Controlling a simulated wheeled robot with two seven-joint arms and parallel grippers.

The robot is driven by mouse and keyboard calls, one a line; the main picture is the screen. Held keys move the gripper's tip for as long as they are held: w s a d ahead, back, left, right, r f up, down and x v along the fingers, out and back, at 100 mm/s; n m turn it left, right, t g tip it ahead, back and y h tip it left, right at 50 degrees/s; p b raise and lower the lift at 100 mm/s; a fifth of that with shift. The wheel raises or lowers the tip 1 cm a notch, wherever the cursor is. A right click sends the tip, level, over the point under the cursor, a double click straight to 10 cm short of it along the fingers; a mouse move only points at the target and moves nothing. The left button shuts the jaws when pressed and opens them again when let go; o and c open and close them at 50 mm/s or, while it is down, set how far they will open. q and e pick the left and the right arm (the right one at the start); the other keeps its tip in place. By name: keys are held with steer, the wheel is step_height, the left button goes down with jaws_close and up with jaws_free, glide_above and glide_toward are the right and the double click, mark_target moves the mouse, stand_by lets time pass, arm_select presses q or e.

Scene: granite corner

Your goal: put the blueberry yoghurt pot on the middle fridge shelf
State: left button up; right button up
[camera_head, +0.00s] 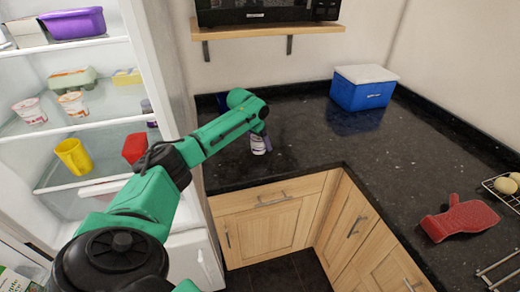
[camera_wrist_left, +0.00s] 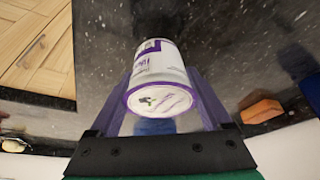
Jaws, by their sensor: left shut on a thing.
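The blueberry yoghurt pot (camera_head: 258,144), white with purple print, is at the dark counter's front part in the head view. In the left wrist view the pot (camera_wrist_left: 158,78) sits between the purple fingers of my left gripper (camera_wrist_left: 160,95), which is shut on it. In the head view my left gripper (camera_head: 262,140) is mostly hidden behind its own wrist. I cannot tell if the pot still touches the counter. The fridge stands open at left; its middle shelf (camera_head: 90,128) holds an egg box (camera_head: 72,78) and pots (camera_head: 30,111). My right gripper is not in view.
A purple tub (camera_head: 74,23) is on the upper shelf; a yellow mug (camera_head: 73,156) and red box (camera_head: 134,148) are below. A blue cool box (camera_head: 362,90) and red mitt (camera_head: 460,220) lie on the counter. A microwave (camera_head: 265,10) hangs above. The middle shelf's front has room.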

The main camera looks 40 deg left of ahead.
arm_select(q)
step_height(320, 180, up, 17)
steer(key=b, duration=0.1)
steer(key=shift+f+b, duration=0.15)
steer(key=shift+b, duration=0.2)
